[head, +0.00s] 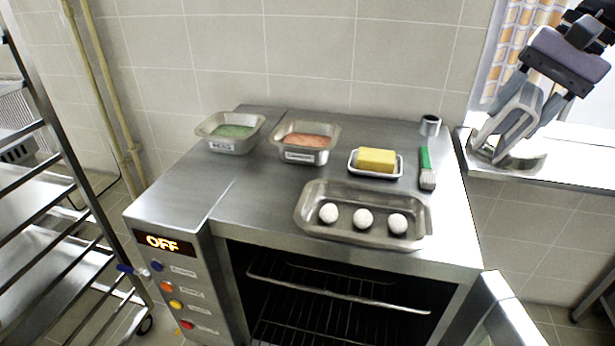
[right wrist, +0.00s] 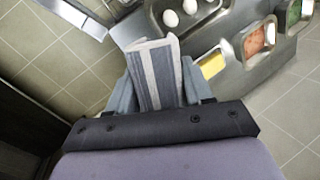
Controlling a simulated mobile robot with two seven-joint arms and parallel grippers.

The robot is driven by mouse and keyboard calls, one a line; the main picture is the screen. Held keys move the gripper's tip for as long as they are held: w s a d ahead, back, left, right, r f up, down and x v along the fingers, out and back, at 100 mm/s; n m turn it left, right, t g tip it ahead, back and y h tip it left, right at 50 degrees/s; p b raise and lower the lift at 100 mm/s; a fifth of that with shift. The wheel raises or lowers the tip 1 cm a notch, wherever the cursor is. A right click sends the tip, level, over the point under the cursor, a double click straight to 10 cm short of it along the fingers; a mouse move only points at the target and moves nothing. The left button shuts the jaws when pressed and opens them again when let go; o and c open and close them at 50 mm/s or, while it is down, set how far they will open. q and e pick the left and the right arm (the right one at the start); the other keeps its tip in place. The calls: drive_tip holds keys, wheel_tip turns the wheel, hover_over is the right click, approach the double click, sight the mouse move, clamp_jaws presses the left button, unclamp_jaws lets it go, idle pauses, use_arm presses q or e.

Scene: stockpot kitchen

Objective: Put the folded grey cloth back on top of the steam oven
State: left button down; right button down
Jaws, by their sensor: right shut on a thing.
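The folded grey cloth with pale stripes (right wrist: 158,75) is between the fingers of my right gripper (right wrist: 155,88) in the right wrist view. In the head view my right gripper (head: 508,130) is at the upper right, shut on the cloth, in front of the window sill and to the right of the oven. The steam oven (head: 245,205) stands in the middle, its steel top bearing several things and its display reading OFF. The cloth is apart from the oven top. My left gripper is not in view.
On the oven top are a green-filled pan (head: 230,146), a pink-filled pan (head: 303,156), a yellow block (head: 376,160), a green-handled brush (head: 426,178), a small cup (head: 430,125) and a tray of white balls (head: 310,228). The top's left part is clear. A rack (head: 50,130) stands left.

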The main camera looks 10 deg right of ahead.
drive_tip(key=shift+d+r, duration=0.2)
drive_tip(key=shift+r, duration=0.05)
drive_tip(key=shift+f+b, duration=3.35)
drive_tip(key=shift+f, duration=6.7)
drive_tip(key=shift+f, duration=0.1)
drive_tip(key=shift+c, duration=2.3)
unclamp_jaws()
